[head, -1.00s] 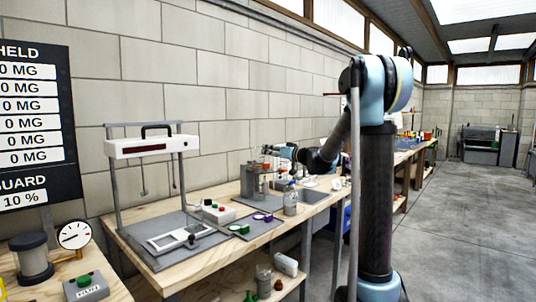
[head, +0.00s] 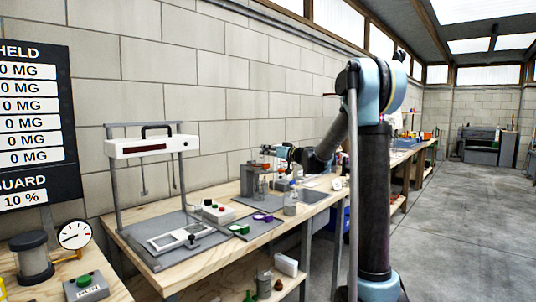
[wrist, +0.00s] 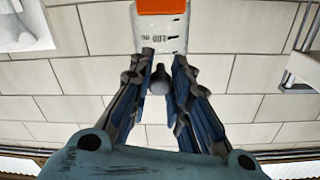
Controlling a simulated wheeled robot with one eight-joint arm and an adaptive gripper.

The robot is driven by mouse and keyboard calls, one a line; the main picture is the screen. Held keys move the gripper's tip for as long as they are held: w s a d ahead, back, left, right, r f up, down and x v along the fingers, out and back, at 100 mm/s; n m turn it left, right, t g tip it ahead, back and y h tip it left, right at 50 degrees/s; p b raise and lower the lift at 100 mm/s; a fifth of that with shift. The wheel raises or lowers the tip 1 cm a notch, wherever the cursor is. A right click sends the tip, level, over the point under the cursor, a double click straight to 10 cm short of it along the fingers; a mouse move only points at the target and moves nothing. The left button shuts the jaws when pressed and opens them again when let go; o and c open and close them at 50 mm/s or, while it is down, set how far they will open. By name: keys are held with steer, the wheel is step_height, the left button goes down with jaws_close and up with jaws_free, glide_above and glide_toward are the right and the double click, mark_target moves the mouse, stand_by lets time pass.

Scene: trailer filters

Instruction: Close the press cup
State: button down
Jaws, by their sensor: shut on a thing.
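A white framed device (head: 150,147) stands on the left of the wooden bench (head: 215,262). Green and purple lids (head: 240,229) lie on a grey mat, with a clear jar (head: 290,203) behind. The wall is close behind.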

steer(key=shift+s+d+f, duration=0.2)
steer(key=shift+f, duration=0.2)
steer(key=shift+s+d+f, duration=0.15)
steer(key=shift+f, duration=0.2)
steer(key=shift+w+d, duration=0.1)
steer(key=shift+w, duration=0.05)
steer(key=c, duration=1.5)
jaws_free()
steer(key=shift+w, duration=0.1)
steer(key=v, duration=1.2)
steer(key=shift+f, duration=0.1)
